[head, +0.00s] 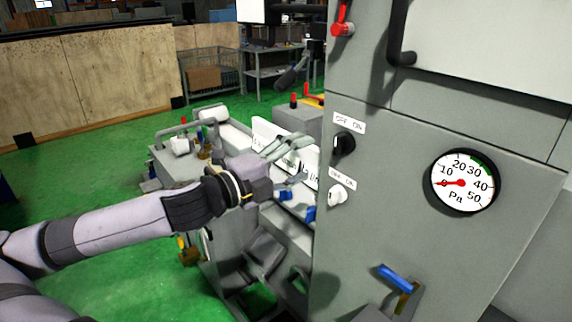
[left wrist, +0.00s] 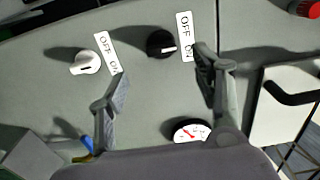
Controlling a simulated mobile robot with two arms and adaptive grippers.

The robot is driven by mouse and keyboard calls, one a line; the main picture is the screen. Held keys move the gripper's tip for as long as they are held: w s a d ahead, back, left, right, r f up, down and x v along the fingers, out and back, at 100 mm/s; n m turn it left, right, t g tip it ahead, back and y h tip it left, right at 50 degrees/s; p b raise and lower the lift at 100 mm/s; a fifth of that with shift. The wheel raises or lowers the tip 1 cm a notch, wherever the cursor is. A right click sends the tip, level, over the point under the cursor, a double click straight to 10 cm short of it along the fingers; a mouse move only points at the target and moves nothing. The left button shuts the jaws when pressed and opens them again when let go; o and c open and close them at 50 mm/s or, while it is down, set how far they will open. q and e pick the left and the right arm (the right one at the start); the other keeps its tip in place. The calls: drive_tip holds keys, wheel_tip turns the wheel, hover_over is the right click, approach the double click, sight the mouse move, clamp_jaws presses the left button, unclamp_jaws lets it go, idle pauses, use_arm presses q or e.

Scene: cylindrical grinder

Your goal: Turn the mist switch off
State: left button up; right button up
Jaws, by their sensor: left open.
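Two rotary knobs sit on the grey cabinet front, each with an OFF/ON label. The black knob (head: 343,144) is above the white knob (head: 338,195) in the head view. In the left wrist view the black knob (left wrist: 161,43) has a white mark facing its label, nearer the ON end, and the white knob (left wrist: 86,62) is left of it. I cannot tell which one is the mist switch. My left gripper (head: 301,160) is open and empty, left of the knobs. In the left wrist view its fingers (left wrist: 162,80) spread below the black knob, apart from it. My right gripper is out of view.
A round pressure gauge (head: 462,182) and a blue-handled valve (head: 395,279) are on the cabinet. A red lever (head: 342,20) and a black handle (head: 401,40) stick out above. Grinder parts lie behind my left arm. Green floor (head: 90,170) is open at left.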

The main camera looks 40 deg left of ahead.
use_arm(q)
drive_tip(key=shift+v, duration=1.35)
